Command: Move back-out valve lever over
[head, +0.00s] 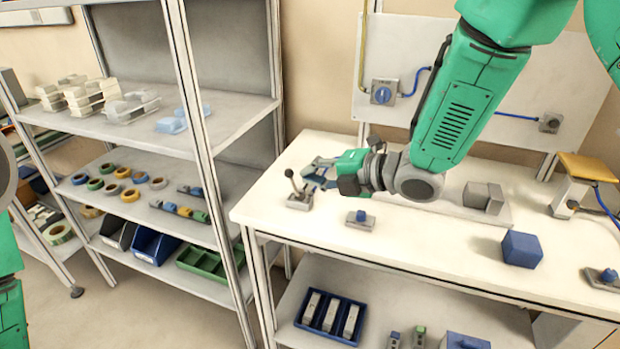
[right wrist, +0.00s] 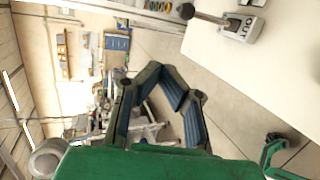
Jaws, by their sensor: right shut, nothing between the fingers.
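The valve lever (head: 293,186) is a thin stalk with a dark ball knob on a small grey base near the table's left end. It leans up and to the left in the head view. In the right wrist view the lever (right wrist: 210,18) shows at the top, beside a base label reading "OUT". My right gripper (head: 318,171) is just behind and to the right of the lever in the head view, apart from it. Its fingers (right wrist: 162,73) are shut with nothing between them. At the left edge only parts of my left arm show, and its gripper is out of view.
A small block with a blue knob (head: 361,218) sits right of the lever. A blue cube (head: 522,249) and a grey block (head: 483,196) stand further right. The shelf rack (head: 205,140) stands left of the table. The table's front left is clear.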

